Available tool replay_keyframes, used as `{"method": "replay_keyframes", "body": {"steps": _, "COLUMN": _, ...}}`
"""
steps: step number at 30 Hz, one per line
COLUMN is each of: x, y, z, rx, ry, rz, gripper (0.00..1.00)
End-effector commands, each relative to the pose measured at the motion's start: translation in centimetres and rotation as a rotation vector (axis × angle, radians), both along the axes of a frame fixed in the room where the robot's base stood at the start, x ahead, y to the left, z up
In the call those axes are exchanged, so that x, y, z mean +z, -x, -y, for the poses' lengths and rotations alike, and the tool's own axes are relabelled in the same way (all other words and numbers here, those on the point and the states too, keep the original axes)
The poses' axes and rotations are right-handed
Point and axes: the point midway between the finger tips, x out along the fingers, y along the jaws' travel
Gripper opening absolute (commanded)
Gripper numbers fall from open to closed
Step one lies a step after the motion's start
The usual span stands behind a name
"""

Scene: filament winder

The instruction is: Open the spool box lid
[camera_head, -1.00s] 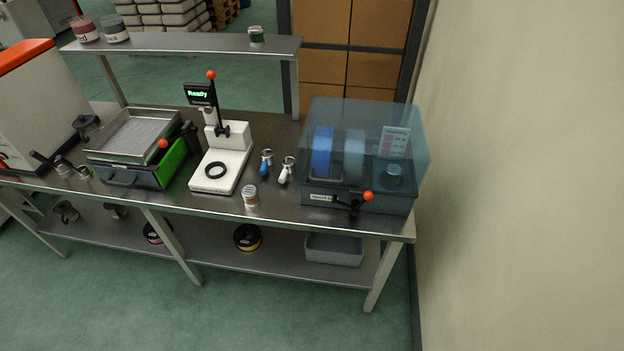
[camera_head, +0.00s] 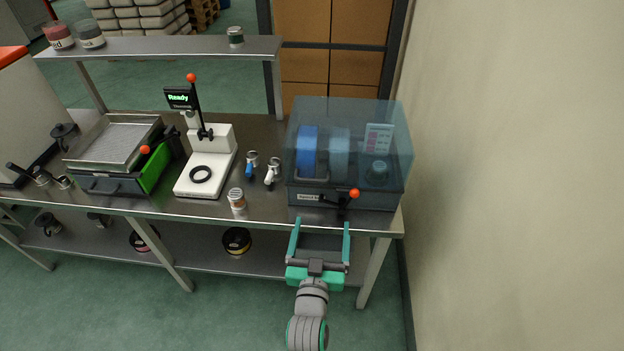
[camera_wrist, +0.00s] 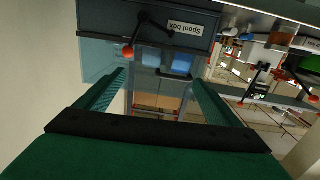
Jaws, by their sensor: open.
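The spool box (camera_head: 350,155) stands at the right end of the metal bench, with a see-through blue-grey lid (camera_head: 395,118) that is shut. Two blue spools show inside it. A black handle with an orange-red knob (camera_head: 354,193) is on its front; the knob also shows in the wrist view (camera_wrist: 128,51), near the "Spool box" label (camera_wrist: 186,28). My gripper (camera_head: 320,226) is open and empty, in front of the box and just below the handle. In the wrist view its two green fingers (camera_wrist: 157,82) point toward the box front, apart from it.
On the bench (camera_head: 270,212) left of the box are a small jar (camera_head: 236,198), two small hand tools (camera_head: 272,172), a white press-like device (camera_head: 205,165) and a tray unit (camera_head: 118,150). A shelf (camera_head: 160,46) is above. A wall (camera_head: 500,150) stands close on the right.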

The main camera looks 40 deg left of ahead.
Motion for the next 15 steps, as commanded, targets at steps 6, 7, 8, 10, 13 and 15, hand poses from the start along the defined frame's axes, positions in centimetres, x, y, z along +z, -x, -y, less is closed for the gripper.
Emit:
{"method": "replay_keyframes", "body": {"steps": 6, "x": 2.9, "y": -1.2, "z": -4.5, "rx": 0.043, "ry": -0.022, "rz": 0.015, "gripper": 0.88}}
{"method": "replay_keyframes", "body": {"steps": 7, "x": 3.0, "y": -1.2, "z": -4.8, "rx": 0.045, "ry": -0.023, "rz": 0.015, "gripper": 0.88}}
{"method": "replay_keyframes", "body": {"steps": 8, "x": 3.1, "y": -1.3, "z": -5.0, "rx": 0.047, "ry": -0.024, "rz": 0.016, "gripper": 0.88}}
{"method": "replay_keyframes", "body": {"steps": 10, "x": 3.3, "y": -1.5, "z": -5.3, "rx": 0.05, "ry": -0.025, "rz": 0.016, "gripper": 0.88}}
{"method": "replay_keyframes", "body": {"steps": 13, "x": 3.3, "y": -2.2, "z": -5.8, "rx": 0.049, "ry": -0.025, "rz": 0.015, "gripper": 0.88}}
{"method": "replay_keyframes", "body": {"steps": 15, "x": 3.4, "y": -3.0, "z": -6.2, "rx": 0.049, "ry": -0.025, "rz": 0.016, "gripper": 0.88}}
